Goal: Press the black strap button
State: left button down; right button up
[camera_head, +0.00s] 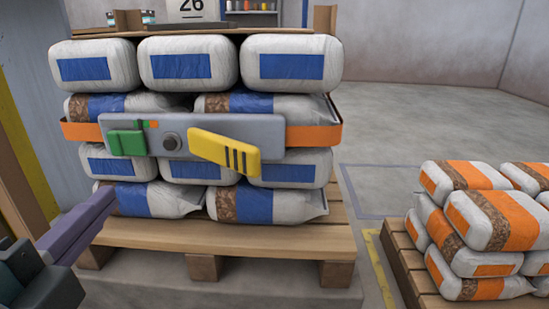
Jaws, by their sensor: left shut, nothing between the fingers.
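The black strap button (171,141) is a dark round knob on the front of a long grey strap device (221,125). The device lies against a stack of white bags with blue patches. On it, a green block (127,143) sits left of the button and a yellow lever (224,152) with dark stripes sits to the right. An orange strap (314,135) runs out from both sides of the device around the stack. My left gripper (108,200) is at the lower left, its purple-grey fingers shut and empty, below and left of the button, apart from it. My right gripper is out of view.
The bags (290,64) stand on a wooden pallet (225,238). A second pallet (402,256) with orange-marked bags (487,218) stands at the right. Grey floor between and behind is clear. A wooden post (22,198) and wall stand close at the left.

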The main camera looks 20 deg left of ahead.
pick_arm(q)
jog(key=b, duration=0.3)
send_near(168, 146)
jog(key=shift+m+h, duration=0.3)
jog(key=shift+m, duration=0.1)
jog(key=x, duration=0.7)
jog(key=shift+s+a, duration=0.1)
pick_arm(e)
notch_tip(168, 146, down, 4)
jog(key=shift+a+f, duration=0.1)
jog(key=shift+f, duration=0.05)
